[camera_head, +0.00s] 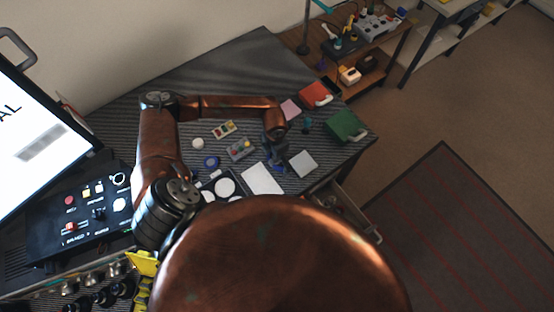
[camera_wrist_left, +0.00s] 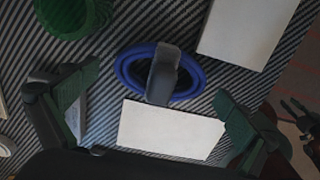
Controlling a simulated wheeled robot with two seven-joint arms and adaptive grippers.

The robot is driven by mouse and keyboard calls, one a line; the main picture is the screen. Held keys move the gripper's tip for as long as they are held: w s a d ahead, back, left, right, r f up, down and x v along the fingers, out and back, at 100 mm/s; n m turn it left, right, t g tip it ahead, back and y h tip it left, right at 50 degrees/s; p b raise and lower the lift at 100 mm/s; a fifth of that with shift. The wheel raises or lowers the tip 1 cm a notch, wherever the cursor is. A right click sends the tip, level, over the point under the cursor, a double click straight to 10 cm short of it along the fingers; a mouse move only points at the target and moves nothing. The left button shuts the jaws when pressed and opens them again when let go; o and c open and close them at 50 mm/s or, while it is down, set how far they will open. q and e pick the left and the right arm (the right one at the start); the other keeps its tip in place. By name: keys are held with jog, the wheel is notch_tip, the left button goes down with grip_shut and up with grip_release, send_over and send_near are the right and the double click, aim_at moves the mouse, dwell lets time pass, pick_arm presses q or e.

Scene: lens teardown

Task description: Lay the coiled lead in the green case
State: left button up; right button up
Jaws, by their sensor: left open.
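The coiled lead (camera_wrist_left: 125,72) is a blue ring of several turns with a dark grey band across its middle. It lies flat on the striped table mat in the left wrist view. My left gripper (camera_wrist_left: 150,112) is open, with one green-padded finger on each side of the view and the lead between and beyond them, apart from both. In the head view the left gripper (camera_head: 279,160) is low over the table and hides most of the lead. The green case (camera_head: 345,126) sits near the table's right corner. My right gripper is not in view.
A white card (camera_wrist_left: 170,130) lies just beside the lead, and a pale square (camera_head: 303,163) lies to its right. A red case (camera_head: 315,95) and a pink pad (camera_head: 290,109) are behind. A green round container (camera_wrist_left: 66,18) stands near the lead. The table's far left is clear.

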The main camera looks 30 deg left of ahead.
pick_arm(q)
jog(key=shift+c, duration=0.4)
jog(key=c, duration=1.3)
jog(key=shift+r, duration=0.15)
